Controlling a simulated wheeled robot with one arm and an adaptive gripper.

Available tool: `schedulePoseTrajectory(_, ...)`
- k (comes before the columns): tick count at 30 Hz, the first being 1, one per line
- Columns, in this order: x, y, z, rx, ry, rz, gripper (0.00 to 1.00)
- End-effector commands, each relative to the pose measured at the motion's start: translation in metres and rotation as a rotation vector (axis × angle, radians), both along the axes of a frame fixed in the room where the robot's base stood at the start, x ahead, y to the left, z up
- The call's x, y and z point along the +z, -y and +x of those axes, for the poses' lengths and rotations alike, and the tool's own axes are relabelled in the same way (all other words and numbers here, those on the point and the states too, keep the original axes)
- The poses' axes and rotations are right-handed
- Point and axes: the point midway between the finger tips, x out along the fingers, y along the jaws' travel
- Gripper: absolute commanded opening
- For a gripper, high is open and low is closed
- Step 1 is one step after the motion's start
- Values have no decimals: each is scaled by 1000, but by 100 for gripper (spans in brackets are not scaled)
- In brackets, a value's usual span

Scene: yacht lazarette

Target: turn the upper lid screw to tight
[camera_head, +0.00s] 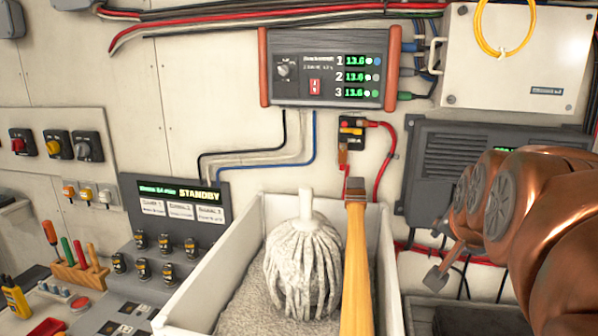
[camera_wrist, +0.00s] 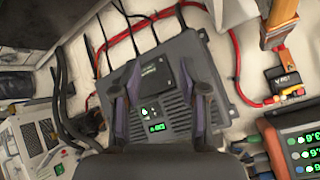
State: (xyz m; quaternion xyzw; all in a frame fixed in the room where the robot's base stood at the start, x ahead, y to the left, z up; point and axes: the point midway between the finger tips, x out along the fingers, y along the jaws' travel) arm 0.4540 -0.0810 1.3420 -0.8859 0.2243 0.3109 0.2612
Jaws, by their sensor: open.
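A white lidded box (camera_head: 515,60) is on the wall at the upper right of the head view. Whether the upper one is tight cannot be told. My gripper (camera_wrist: 167,72) is open and empty in the wrist view, its fingers in front of a dark grey ribbed unit (camera_wrist: 180,119). In the head view its tips (camera_head: 441,262) show below and left of the box, apart from it. I cannot make out the screws in the wrist view.
A yellow cable loop (camera_head: 503,25) hangs over the box's upper part. The ribbed unit (camera_head: 455,150) is mounted below the box. A red-sided display panel (camera_head: 325,69) is to its left. A white bin (camera_head: 385,245) holds a mop (camera_head: 303,262) and a wooden-handled tool (camera_head: 357,265).

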Motion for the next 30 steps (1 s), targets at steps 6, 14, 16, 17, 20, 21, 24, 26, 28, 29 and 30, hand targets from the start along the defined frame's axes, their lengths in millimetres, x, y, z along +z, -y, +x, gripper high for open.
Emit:
schedulePoseTrajectory(6, -89, -31, -58, 176, -292, 18, 43)
schedulePoseTrajectory(14, -173, -64, -150, 428, -641, 24, 43)
schedulePoseTrajectory(16, -190, -71, -177, 501, -733, 21, 43)
schedulePoseTrajectory(17, -197, -73, -189, 532, -771, 19, 43)
schedulePoseTrajectory(20, -212, -78, -221, 621, -875, 12, 43)
schedulePoseTrajectory(21, -217, -79, -233, 651, -911, 11, 43)
schedulePoseTrajectory(24, -225, -81, -253, 707, -974, 7, 43)
schedulePoseTrajectory(26, -227, -81, -260, 725, -995, 3, 43)
schedulePoseTrajectory(28, -228, -81, -264, 736, -1007, 1, 43)
schedulePoseTrajectory(29, -228, -81, -264, 738, -1009, 0, 43)
schedulePoseTrajectory(30, -228, -81, -265, 739, -1010, 0, 43)
